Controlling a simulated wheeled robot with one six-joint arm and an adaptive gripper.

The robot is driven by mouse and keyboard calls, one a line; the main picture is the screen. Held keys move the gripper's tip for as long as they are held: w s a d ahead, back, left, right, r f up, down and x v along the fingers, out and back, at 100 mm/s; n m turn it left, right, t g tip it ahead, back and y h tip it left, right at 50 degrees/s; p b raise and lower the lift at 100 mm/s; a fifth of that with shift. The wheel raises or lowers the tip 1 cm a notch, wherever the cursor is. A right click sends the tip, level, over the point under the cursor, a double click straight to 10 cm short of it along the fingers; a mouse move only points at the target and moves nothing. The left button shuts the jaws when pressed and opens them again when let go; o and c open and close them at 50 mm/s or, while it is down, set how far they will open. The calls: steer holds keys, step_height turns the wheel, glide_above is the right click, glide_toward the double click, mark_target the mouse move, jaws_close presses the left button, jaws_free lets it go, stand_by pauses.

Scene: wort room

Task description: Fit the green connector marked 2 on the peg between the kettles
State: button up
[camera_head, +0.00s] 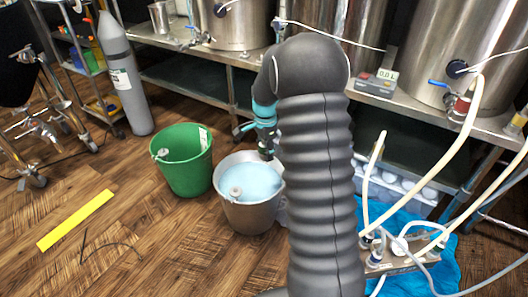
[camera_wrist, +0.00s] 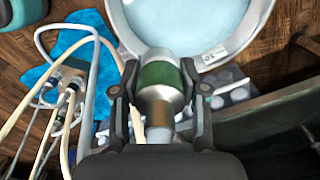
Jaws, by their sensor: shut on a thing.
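The green connector (camera_wrist: 160,76), a silver cylinder with a green band, is between the fingers of my gripper (camera_wrist: 160,92) in the wrist view. My gripper is shut on it; no number can be read on the band. In the head view my gripper (camera_head: 266,153) hangs down near the rim of the metal bucket, and the connector cannot be made out there. Steel kettles stand on the bench: one at the back left (camera_head: 235,25) and one at the right (camera_head: 440,50). My arm covers part of the space between kettles, and I cannot make out the peg.
The metal bucket (camera_head: 243,215) holds pale blue liquid and also shows in the wrist view (camera_wrist: 262,14). A green bucket (camera_head: 186,175) stands left of it. Pump hoses (camera_head: 425,185) rise at the right over a blue cloth (camera_head: 440,275).

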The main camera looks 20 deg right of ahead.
steer(key=shift+r, duration=0.15)
steer(key=shift+r+p, duration=1.6)
steer(key=shift+r, duration=0.5)
